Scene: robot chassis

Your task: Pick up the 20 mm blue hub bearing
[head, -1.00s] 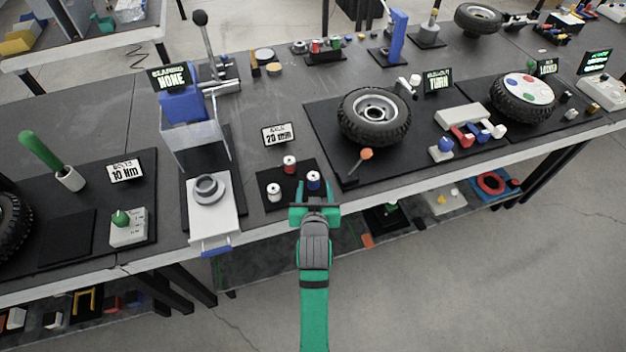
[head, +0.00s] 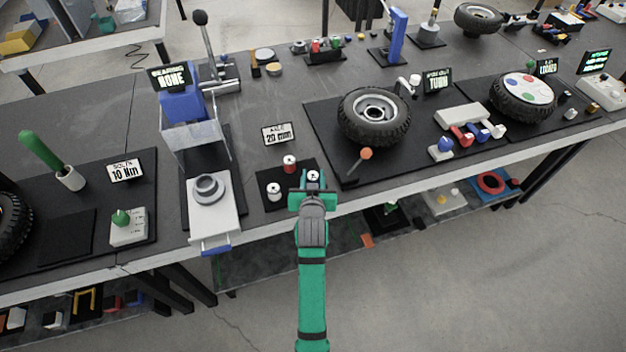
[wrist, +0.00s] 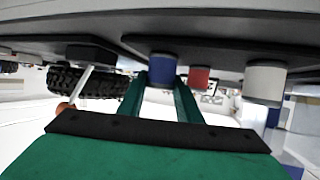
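The blue hub bearing (head: 313,176) stands upright on a small black mat (head: 283,205) near the bench's front edge. Only its top shows in the head view, above my gripper (head: 313,186). In the wrist view, which is upside down, the blue bearing (wrist: 162,70) sits between the green fingertips of my gripper (wrist: 161,82). The fingers are open, one on each side of it; any contact is too small to tell. A red bearing (head: 290,163) and a white bearing (head: 273,190) stand on the same mat, to its left.
A small sign (head: 279,135) reading 20 mm stands behind the mat. A grey press fixture (head: 210,215) is at the left. At the right, a mat holds a tyred wheel (head: 350,133) and an orange-tipped stick (head: 365,153) close to my gripper.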

